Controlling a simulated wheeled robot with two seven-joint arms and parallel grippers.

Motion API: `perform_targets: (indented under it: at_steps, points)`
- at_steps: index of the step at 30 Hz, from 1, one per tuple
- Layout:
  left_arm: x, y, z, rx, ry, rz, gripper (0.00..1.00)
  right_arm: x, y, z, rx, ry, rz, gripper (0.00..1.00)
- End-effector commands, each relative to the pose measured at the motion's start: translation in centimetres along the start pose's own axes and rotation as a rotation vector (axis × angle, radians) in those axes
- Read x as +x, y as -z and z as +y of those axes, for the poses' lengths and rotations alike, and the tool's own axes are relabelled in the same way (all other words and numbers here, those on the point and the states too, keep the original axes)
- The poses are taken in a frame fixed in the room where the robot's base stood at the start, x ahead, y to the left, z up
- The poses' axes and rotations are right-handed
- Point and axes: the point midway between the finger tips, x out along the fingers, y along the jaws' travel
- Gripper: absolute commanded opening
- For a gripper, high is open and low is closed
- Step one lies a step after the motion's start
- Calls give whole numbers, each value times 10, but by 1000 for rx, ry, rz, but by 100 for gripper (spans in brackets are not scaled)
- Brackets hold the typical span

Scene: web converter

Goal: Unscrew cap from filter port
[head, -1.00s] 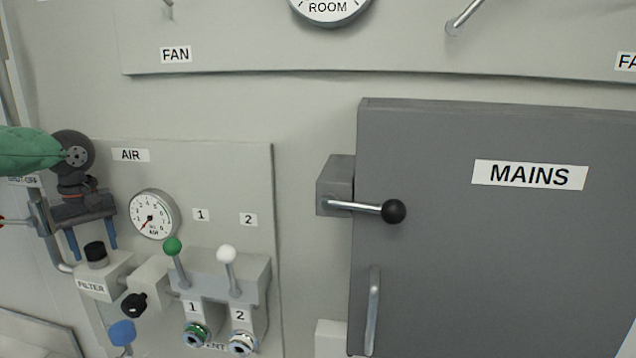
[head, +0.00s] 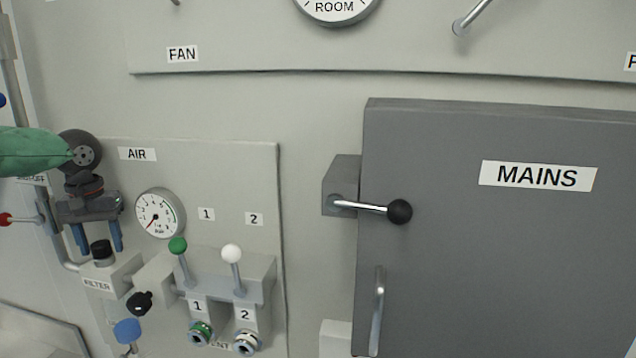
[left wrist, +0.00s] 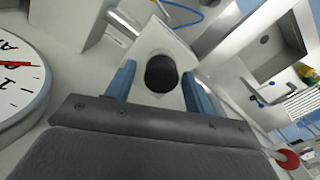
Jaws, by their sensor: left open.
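The black cap (head: 102,252) sits on top of the light grey filter block (head: 98,284) labelled FILTER, at the lower left of the head view. My left gripper (head: 98,243) is open, with its blue fingers pointing down just above the cap. In the left wrist view the dark round cap (left wrist: 161,73) lies between the two blue fingers of the left gripper (left wrist: 160,82), a little beyond them, with gaps on both sides. I cannot tell whether the fingertips have reached the cap's height. My right gripper is not in view.
The pressure gauge (head: 160,213) is close to the right of the left gripper. The green-knobbed lever (head: 178,245) and white-knobbed lever (head: 232,253) stand further right. A black knob (head: 139,303) and a blue knob (head: 127,330) are below. The grey MAINS cabinet (head: 480,260) fills the right.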

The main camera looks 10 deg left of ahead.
Motion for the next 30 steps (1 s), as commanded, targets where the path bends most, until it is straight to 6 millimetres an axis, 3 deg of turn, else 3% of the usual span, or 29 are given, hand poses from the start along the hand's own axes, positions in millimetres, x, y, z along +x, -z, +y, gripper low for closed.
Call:
perform_targets:
  at_steps: [4,12,18,30]
  points:
    - [0,0,0,-1,0,0,51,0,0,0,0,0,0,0]
    - [0,0,0,-2,0,0,0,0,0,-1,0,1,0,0]
    - [0,0,0,-29,0,0,0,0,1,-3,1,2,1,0]
    - [0,0,0,-344,-1,0,0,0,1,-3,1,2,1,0]
